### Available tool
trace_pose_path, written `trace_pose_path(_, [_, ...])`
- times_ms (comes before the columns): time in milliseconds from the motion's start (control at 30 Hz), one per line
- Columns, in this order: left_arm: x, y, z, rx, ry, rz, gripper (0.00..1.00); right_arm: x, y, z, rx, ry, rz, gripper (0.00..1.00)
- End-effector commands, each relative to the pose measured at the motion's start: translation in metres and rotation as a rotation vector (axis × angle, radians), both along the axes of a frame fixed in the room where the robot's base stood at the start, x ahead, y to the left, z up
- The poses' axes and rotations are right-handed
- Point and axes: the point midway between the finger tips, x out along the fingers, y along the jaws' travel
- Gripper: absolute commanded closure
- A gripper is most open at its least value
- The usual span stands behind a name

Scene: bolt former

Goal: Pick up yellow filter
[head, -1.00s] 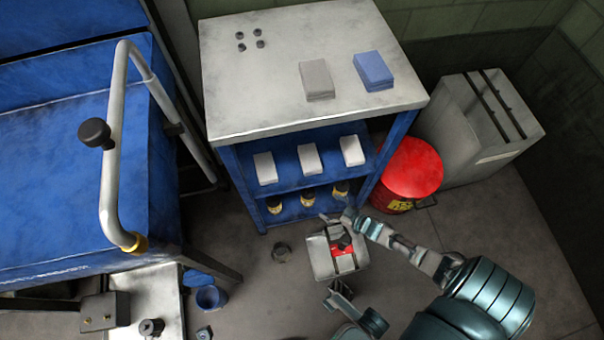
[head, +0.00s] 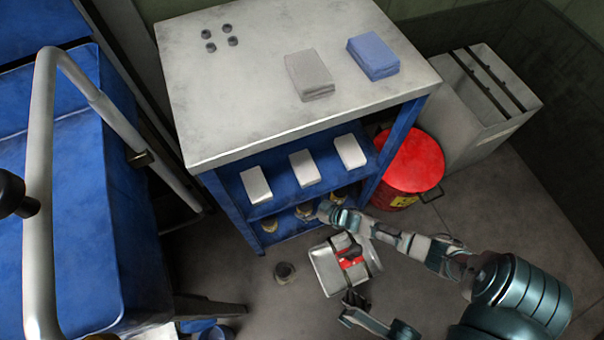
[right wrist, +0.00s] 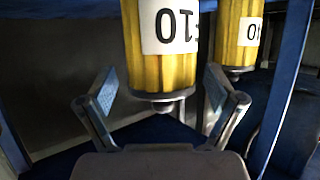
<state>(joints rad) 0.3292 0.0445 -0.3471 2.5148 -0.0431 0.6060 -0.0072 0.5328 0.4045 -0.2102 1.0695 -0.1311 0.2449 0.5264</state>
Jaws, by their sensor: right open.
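A yellow ribbed filter (right wrist: 160,65) with a white label reading "10" stands large in the right wrist view. It lies between the two fingers of my right gripper (right wrist: 157,92), which is open. I cannot tell whether the fingers touch it. A second yellow filter (right wrist: 237,40) is behind the right finger. In the head view, filters sit on the cabinet's lower shelf, the left one (head: 268,225) clear of my arm. My right gripper (head: 328,211) reaches the shelf front and partly hides the others. My left gripper (head: 354,299) is small and dark near the bottom; its jaws are unclear.
A blue cabinet (head: 222,208) has a grey top and pale blocks on its upper shelf. A red drum (head: 412,165) stands right of it. A metal box (head: 326,272) with a red item is below my right arm. A blue machine with a rail is left.

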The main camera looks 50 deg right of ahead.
Motion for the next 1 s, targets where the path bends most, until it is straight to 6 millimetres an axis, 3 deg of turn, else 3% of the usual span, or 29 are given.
trace_pose_path(67, [0.000,0.000,0.001,0.000,-0.001,0.000,0.54,0.000,0.000,0.001,0.000,-0.001,0.000,0.08])
trace_pose_path(333, [0.004,0.000,-0.002,0.000,0.005,0.001,0.54,0.000,0.001,0.001,-0.002,-0.001,0.000,0.75])
trace_pose_path(667, [0.002,0.001,0.002,-0.001,-0.003,0.000,0.54,0.001,0.000,0.005,0.000,-0.003,0.000,0.75])
trace_pose_path(767, [-0.001,0.001,0.009,-0.003,-0.012,0.000,0.54,0.002,0.000,0.014,0.000,-0.007,0.000,0.75])
trace_pose_path(833, [0.000,0.001,0.001,0.001,0.034,0.000,0.54,0.004,0.000,0.025,0.000,-0.011,0.000,0.75])
trace_pose_path(1000, [-0.009,0.005,0.003,-0.001,0.078,0.001,0.54,0.005,0.000,0.056,0.000,-0.016,0.001,0.75])
